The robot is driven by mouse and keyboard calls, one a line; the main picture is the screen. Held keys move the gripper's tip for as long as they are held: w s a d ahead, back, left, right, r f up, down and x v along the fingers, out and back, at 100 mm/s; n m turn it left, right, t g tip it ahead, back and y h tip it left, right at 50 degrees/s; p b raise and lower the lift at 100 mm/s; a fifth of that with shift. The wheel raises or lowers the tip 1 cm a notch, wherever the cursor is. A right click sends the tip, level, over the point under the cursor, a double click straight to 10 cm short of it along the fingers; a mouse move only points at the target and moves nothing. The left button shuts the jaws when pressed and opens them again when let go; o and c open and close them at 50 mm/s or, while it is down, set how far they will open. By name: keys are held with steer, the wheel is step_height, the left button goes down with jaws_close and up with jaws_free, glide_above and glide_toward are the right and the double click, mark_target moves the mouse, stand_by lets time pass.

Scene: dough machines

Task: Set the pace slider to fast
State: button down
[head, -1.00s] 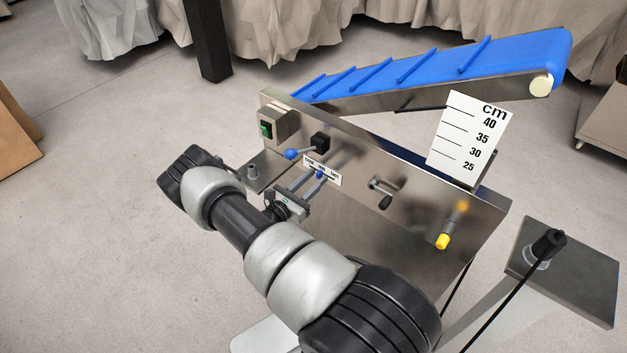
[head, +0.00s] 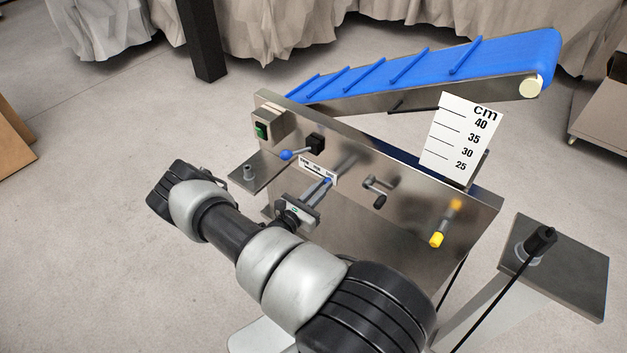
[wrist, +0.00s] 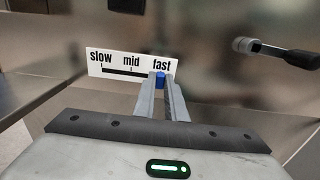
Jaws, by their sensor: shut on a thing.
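The pace slider is a small blue knob (wrist: 160,76) on the front panel of the dough machine. In the wrist view it sits under the word "fast" at the right end of the white scale plate (wrist: 112,64), which reads slow, mid, fast. My gripper (wrist: 160,80) is shut on the knob, one finger on each side. In the head view the knob (head: 328,181) shows at my fingertips (head: 325,183), by the right end of the plate (head: 311,167).
A blue-ball lever (head: 287,155) and a green switch (head: 262,131) are left of the plate. A black-handled crank (head: 380,199) and a yellow knob (head: 437,239) are to its right. The blue conveyor (head: 500,60) rises behind the panel.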

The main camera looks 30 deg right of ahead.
steer(key=shift+s+d+f, duration=0.1)
steer(key=shift+s, duration=0.25)
steer(key=c, duration=1.8)
jaws_free()
steer(key=v, duration=1.7)
steer(key=shift+a+p, duration=0.25)
steer(key=shift+p, duration=0.2)
steer(key=shift+w+r, duration=0.15)
steer(key=shift+r, duration=0.05)
